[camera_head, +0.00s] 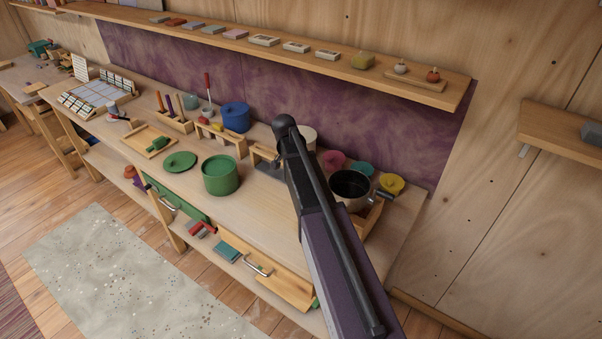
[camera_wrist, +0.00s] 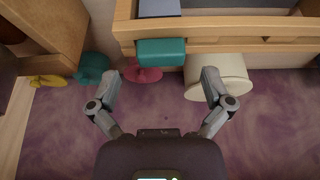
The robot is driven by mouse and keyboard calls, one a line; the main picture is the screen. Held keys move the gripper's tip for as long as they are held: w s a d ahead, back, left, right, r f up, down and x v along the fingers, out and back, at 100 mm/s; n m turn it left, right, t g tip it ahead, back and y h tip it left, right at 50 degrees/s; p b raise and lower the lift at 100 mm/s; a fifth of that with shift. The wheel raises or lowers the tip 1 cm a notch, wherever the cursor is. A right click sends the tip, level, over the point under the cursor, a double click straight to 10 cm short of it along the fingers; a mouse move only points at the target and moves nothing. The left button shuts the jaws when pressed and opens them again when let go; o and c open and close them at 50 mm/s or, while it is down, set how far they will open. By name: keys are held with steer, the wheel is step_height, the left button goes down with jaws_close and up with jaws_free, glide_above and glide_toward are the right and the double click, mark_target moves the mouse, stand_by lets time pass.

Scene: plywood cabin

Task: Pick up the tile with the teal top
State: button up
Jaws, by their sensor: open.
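A teal tile (camera_wrist: 161,52) shows near the top middle of the wrist view, on the edge of a wooden stand (camera_wrist: 230,42). My gripper (camera_wrist: 160,82) is open, with one finger to each side below the tile in the picture. Nothing is between the fingers, and they appear apart from the tile. In the head view my dark arm covers part of the workbench, and I cannot make out the tile or the fingers there.
A cream cylinder (camera_wrist: 230,82) is close to the right finger. A pink lid (camera_wrist: 143,74), a teal round object (camera_wrist: 92,68) and a yellow one (camera_wrist: 47,81) stand left. A green pot (camera_head: 221,175) and a dark-inside pot (camera_head: 350,187) stand on the workbench (camera_head: 225,215). A shelf (camera_head: 420,84) hangs above.

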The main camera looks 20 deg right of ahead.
steer(key=shift+b+x, duration=1.55)
steer(key=shift+x, duration=0.5)
steer(key=shift+w+d+r, duration=0.1)
steer(key=shift+w+d, duration=0.05)
steer(key=shift+w, duration=0.05)
steer(key=c, duration=0.9)
